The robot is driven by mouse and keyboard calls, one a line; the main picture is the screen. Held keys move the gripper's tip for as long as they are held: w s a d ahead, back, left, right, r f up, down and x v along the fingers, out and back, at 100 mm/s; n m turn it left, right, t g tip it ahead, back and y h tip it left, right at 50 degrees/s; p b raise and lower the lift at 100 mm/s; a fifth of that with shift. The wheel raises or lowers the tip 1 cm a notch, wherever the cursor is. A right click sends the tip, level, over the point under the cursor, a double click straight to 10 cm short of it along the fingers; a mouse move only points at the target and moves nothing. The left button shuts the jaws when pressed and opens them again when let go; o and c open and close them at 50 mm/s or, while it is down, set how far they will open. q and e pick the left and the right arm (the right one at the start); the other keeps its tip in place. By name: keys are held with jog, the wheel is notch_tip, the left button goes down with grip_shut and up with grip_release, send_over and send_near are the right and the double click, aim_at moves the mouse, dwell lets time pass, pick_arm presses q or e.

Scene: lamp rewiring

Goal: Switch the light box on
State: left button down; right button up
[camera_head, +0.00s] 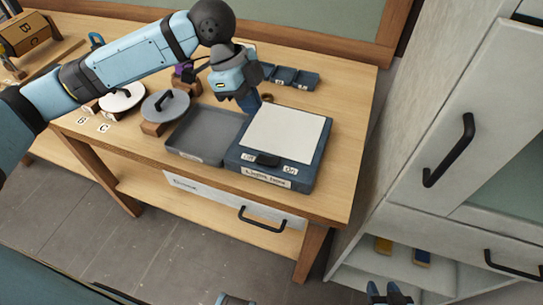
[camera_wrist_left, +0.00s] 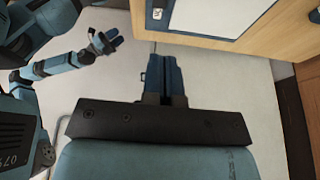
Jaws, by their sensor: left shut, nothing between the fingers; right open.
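The light box (camera_head: 318,155) is a dark blue case with a white top panel (camera_head: 285,135), on the table's right part. Its black switch knob (camera_head: 267,160) is on the front edge, between a small label on the left and the "On" label (camera_head: 289,169) on the right. I cannot tell whether the panel is lit. My left gripper (camera_head: 250,106) is shut and empty, pointing down by the box's back left corner; its closed fingers also show in the left wrist view (camera_wrist_left: 165,75). My right gripper (camera_head: 390,293) is open and empty at the bottom edge, away from the table.
A grey tray (camera_head: 195,150) lies left of the light box. Round lidded pieces (camera_head: 165,104) stand further left, and a dark compartment tray (camera_head: 290,77) lies behind. A white cabinet (camera_head: 420,150) stands on the right. A drawer (camera_head: 225,200) is under the tabletop.

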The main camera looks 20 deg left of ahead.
aim_at(274, 160)
pick_arm(q)
jog(key=shift+n, duration=0.3)
jog(key=x, duration=1.4)
jog(key=shift+a, duration=0.3)
